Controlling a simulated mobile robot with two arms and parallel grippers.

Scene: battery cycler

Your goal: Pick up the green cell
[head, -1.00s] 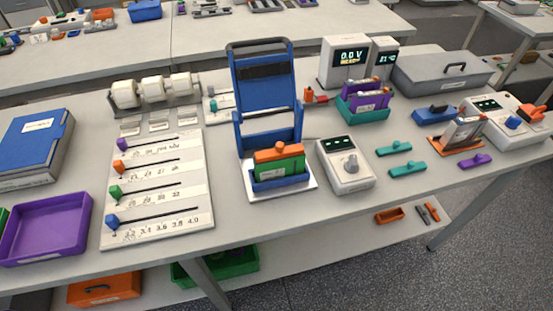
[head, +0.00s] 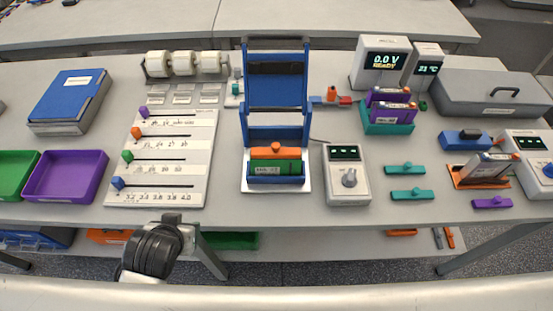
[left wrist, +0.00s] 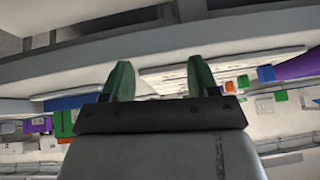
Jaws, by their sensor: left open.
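The green cell (head: 276,169) sits upright in the blue holder of the fixture, with an orange bar (head: 275,152) along its top. The blue fixture (head: 276,92) stands open behind it, with its lid raised. My left arm's wrist shows at the lower left of the head view, in front of the slider board and well away from the cell. Its fingertips cannot be made out there. In the left wrist view my left gripper (left wrist: 160,79) has two green fingers wide apart, with nothing between them. A green patch (left wrist: 63,123) at the left there may be the cell. My right gripper is not in view.
A grey meter (head: 347,178) stands just right of the fixture. The slider board (head: 180,165) lies to its left, then a purple tray (head: 66,176). Teal clips (head: 410,195) lie at the right.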

